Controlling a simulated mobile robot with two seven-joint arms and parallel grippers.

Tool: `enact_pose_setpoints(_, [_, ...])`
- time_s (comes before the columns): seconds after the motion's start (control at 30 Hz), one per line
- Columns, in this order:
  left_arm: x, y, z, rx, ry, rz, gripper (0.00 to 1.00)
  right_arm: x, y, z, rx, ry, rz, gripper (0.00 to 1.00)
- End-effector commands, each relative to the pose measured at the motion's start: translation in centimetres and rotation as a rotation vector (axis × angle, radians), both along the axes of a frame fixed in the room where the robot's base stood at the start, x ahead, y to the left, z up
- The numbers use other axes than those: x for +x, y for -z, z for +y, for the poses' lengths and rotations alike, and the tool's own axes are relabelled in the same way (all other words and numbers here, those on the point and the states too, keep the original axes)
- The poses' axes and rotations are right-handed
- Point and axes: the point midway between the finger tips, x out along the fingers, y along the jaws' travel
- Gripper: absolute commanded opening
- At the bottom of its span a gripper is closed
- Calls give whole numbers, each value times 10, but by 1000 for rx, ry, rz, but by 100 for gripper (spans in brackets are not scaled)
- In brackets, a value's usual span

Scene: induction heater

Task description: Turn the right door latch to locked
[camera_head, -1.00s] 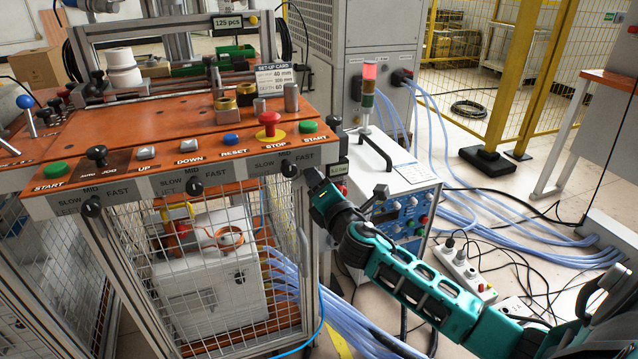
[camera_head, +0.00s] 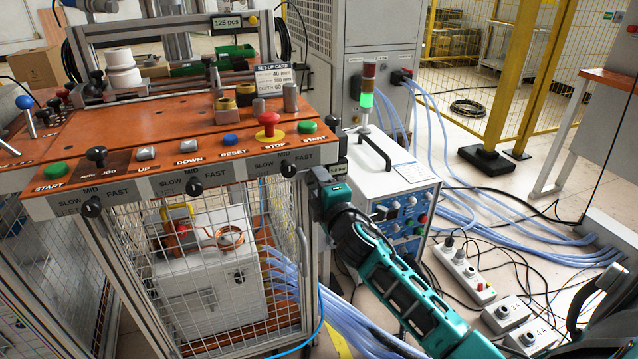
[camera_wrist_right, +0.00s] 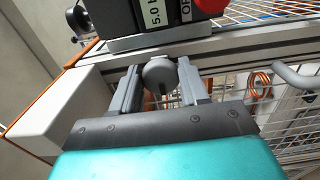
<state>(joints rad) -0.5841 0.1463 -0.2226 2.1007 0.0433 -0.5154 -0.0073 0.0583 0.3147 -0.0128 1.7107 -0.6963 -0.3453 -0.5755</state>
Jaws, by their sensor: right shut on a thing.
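The door latch is a small grey rounded knob (camera_wrist_right: 160,73) on the cabinet's metal frame, seen in the right wrist view. My right gripper (camera_wrist_right: 158,84) is shut on it, one finger on each side. In the head view my right gripper (camera_head: 318,178) is at the cabinet's right front post, just below the orange top, and the latch cannot be made out there. A wire-mesh door (camera_head: 285,315) closes the cabinet front below the panel. My left gripper is not in view.
A signal tower (camera_head: 367,100) behind the cabinet glows green. A box with a small display (camera_wrist_right: 155,14) and a red knob sits just above the latch. A grey handle (camera_head: 304,250) sticks out nearby. A white control unit (camera_head: 400,195) stands close on the right.

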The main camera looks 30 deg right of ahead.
Motion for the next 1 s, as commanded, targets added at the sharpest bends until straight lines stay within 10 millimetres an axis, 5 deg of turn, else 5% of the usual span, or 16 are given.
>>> enact_pose_setpoints(0.4, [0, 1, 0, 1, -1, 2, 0, 0, 1, 0, 12, 1, -1, 14])
enact_pose_setpoints(0.43, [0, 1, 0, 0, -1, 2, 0, 0, 1, 0, 12, 1, -1, 46])
enact_pose_setpoints(0.6, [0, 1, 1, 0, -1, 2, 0, 0, 0, 0, 11, 0, -2, 62])
enact_pose_setpoints(1.0, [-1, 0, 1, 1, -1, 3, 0, -5, 0, 2, 10, 0, 0, 68])
